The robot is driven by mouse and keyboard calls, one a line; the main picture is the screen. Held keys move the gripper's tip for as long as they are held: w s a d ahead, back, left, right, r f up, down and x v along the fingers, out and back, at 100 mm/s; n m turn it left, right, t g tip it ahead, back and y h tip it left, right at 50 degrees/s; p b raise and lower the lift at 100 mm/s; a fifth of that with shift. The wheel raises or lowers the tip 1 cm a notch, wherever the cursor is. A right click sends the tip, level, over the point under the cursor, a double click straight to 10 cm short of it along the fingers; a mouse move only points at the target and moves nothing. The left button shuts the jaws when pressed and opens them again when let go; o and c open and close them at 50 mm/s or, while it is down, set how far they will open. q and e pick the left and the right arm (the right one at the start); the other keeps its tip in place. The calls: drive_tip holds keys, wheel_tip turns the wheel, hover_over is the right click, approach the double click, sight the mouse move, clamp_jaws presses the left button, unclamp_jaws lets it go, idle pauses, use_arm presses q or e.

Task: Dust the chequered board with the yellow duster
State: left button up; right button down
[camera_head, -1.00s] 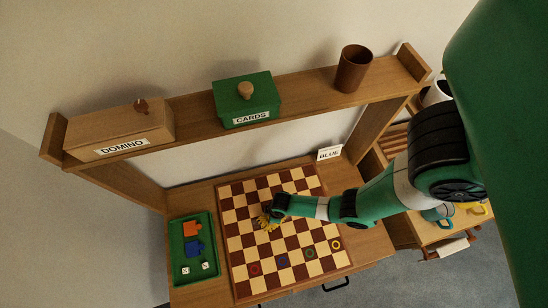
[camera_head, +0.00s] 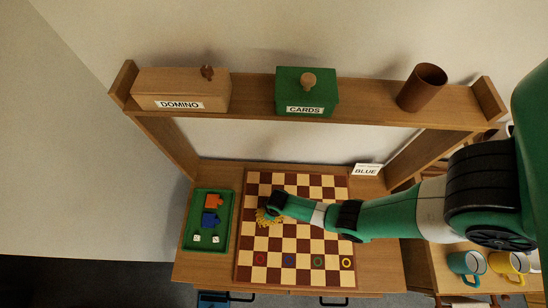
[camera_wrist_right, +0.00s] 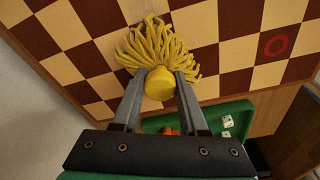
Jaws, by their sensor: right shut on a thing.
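The chequered board (camera_head: 318,246) lies on the desk, with several coloured rings along its near edge. The yellow duster (camera_head: 264,217) is at the board's left part, its strands spread over the squares. In the right wrist view the duster (camera_wrist_right: 152,48) shows its yellow knob between my fingers, strands over the board (camera_wrist_right: 225,22); whether they press on it I cannot tell. My right gripper (camera_wrist_right: 160,84) is shut on the knob. In the head view the arm hides part of the board's middle. My left gripper is not in view.
A green tray (camera_head: 229,236) with orange and blue pieces and dice sits left of the board. A shelf above holds a domino box (camera_head: 180,90), a green cards box (camera_head: 307,93) and a brown cup (camera_head: 421,88). Mugs (camera_head: 466,265) stand at right.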

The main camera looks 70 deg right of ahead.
drive_tip(key=shift+w+a+f, duration=0.2)
drive_tip(key=shift+w+f, duration=0.45)
drive_tip(key=shift+w, duration=0.35)
wheel_tip(320, 180, up, 3)
drive_tip(key=shift+a+r+p, duration=0.1)
drive_tip(key=shift+p, duration=0.75)
wheel_tip(320, 180, up, 5)
drive_tip(key=p, duration=0.5)
drive_tip(key=shift+r, duration=0.15)
drive_tip(key=shift+s, duration=0.1)
